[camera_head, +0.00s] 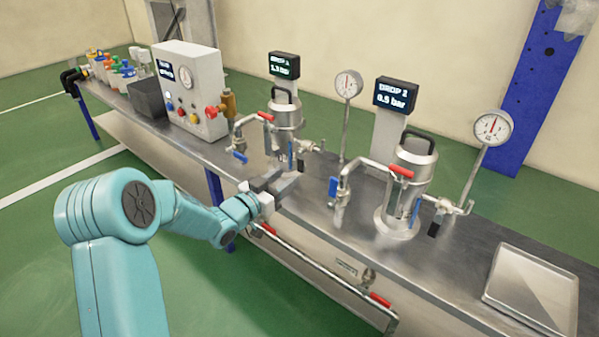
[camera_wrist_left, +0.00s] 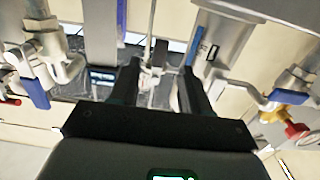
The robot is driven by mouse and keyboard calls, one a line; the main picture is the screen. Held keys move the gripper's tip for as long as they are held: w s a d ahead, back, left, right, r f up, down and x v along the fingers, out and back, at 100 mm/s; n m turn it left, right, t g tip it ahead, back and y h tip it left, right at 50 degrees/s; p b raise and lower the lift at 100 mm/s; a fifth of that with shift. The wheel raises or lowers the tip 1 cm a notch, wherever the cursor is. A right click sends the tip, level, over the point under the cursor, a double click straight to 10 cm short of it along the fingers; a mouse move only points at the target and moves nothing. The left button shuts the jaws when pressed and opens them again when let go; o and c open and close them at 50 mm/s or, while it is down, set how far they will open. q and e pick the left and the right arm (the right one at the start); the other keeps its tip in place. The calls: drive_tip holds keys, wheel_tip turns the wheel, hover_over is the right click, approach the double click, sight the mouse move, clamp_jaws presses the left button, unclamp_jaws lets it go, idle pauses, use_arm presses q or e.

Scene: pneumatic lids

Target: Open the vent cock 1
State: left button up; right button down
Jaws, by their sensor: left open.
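The DROP 1 station has a metal pot (camera_head: 285,118) with a pipe and a red lever (camera_head: 265,116) at its left. A blue lever (camera_head: 240,157) hangs below that pipe. A small metal fitting with a black-ended lever (camera_head: 300,163) is on the pot's right. I cannot tell which lever is vent cock 1. My left gripper (camera_head: 281,181) is open and empty, low in front of the pot. In the left wrist view, its dark fingers (camera_wrist_left: 158,80) stand apart with a blurred metal fitting (camera_wrist_left: 150,90) seen beyond the gap. My right gripper is not in view.
The DROP 2 pot (camera_head: 408,175) stands to the right, with its blue lever (camera_head: 333,188) near my left gripper. A control box (camera_head: 190,90) is at the left. A tray (camera_head: 533,288) lies at the right end of the steel bench (camera_head: 450,275). A pipe runs under the front edge.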

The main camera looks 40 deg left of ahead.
sight(299, 167)
use_arm(q)
drive_tip(key=w, duration=0.2)
drive_tip(key=w+b, duration=0.1)
drive_tip(key=w, duration=0.4)
drive_tip(key=shift+d, duration=0.25)
clamp_jaws()
